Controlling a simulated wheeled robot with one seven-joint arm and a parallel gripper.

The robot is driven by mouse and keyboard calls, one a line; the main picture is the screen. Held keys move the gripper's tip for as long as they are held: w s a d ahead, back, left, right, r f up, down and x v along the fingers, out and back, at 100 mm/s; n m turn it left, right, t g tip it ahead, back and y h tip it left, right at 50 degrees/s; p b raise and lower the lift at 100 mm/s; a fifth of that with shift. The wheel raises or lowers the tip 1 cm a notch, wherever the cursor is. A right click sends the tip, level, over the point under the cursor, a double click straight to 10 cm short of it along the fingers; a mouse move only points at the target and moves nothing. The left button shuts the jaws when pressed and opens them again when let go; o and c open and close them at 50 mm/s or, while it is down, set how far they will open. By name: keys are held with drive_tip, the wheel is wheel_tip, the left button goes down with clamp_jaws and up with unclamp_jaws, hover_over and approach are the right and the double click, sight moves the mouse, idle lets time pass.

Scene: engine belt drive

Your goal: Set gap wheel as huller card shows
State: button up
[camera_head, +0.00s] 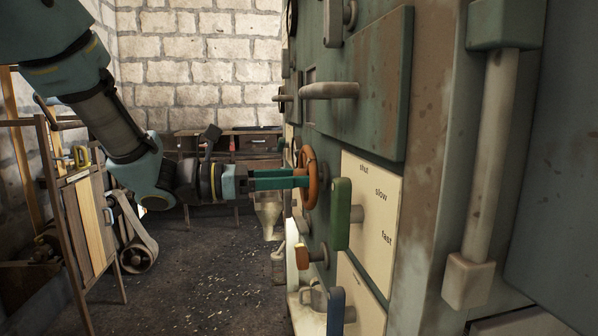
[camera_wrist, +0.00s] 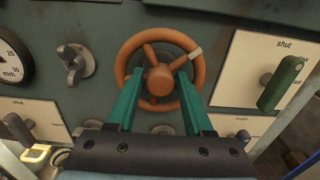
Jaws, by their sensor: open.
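The orange handwheel (camera_head: 309,178) is on the upright green machine panel, in front of my gripper. In the wrist view the wheel (camera_wrist: 160,43) shows its spokes, hub and a pale mark on the upper right rim. My gripper (camera_head: 298,178) is open, its two teal fingers pointing at the panel. In the wrist view my gripper (camera_wrist: 161,78) has one fingertip on each side of the hub, overlapping the lower spokes; I cannot tell whether they touch. A round dial marked 30 and mm (camera_wrist: 12,60) is at the left edge. I cannot make out a huller card.
A green lever (camera_head: 342,213) stands out from a pale plate marked shut, slow and fast, right of the wheel. A blue lever (camera_head: 336,310) is below. A grey knob (camera_wrist: 75,62) is left of the wheel. A wooden stand (camera_head: 92,225) is at left; the floor between is open.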

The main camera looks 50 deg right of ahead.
drive_tip(key=shift+s+d, duration=0.25)
drive_tip(key=shift+d, duration=0.05)
drive_tip(key=shift+c, duration=0.3)
clamp_jaws()
